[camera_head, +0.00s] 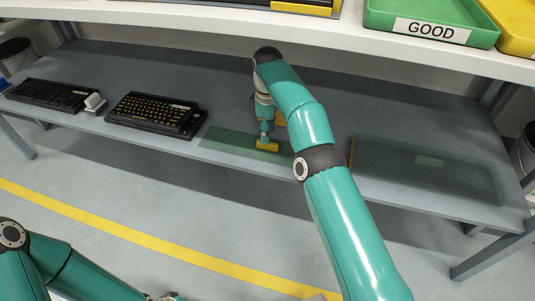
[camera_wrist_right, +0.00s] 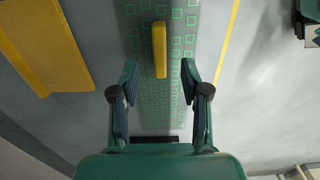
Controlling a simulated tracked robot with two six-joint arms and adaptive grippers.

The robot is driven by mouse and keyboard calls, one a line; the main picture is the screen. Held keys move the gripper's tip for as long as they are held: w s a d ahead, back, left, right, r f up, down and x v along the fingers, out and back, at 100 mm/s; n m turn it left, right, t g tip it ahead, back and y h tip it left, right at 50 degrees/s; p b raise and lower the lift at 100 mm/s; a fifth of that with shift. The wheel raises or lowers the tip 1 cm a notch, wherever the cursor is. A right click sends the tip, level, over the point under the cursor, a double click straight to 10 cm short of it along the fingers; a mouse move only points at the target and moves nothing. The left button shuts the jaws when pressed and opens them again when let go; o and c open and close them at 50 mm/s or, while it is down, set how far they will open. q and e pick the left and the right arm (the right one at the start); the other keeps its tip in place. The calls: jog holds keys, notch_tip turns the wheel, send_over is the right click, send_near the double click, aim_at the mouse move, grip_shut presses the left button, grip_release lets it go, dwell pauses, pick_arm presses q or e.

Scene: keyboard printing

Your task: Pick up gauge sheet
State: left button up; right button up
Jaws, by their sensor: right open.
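The gauge sheet (camera_head: 225,143) is a translucent green sheet lying on the grey lower shelf, left of my right arm. In the right wrist view it is a strip with a pattern of green squares (camera_wrist_right: 178,22). Its yellow handle (camera_wrist_right: 160,48) stands out along its middle and also shows in the head view (camera_head: 268,145). My right gripper (camera_wrist_right: 160,82) is open, its fingers to either side of the sheet's middle line, with the handle just beyond the fingertips. Nothing is held.
Two black keyboards (camera_head: 50,95) (camera_head: 155,112) and a small white item (camera_head: 94,102) lie left on the shelf. A dark translucent panel (camera_head: 400,175) lies to the right. A green GOOD tray (camera_head: 385,18) stands on the white upper shelf (camera_head: 300,32), which overhangs.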

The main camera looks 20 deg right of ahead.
aim_at(268, 146)
notch_tip(268, 146, down, 5)
jog(key=b, duration=0.3)
jog(key=shift+w+b, duration=0.1)
jog(key=shift+b, duration=0.2)
jog(key=shift+c, duration=0.2)
jog(key=shift+f, duration=0.1)
grip_shut()
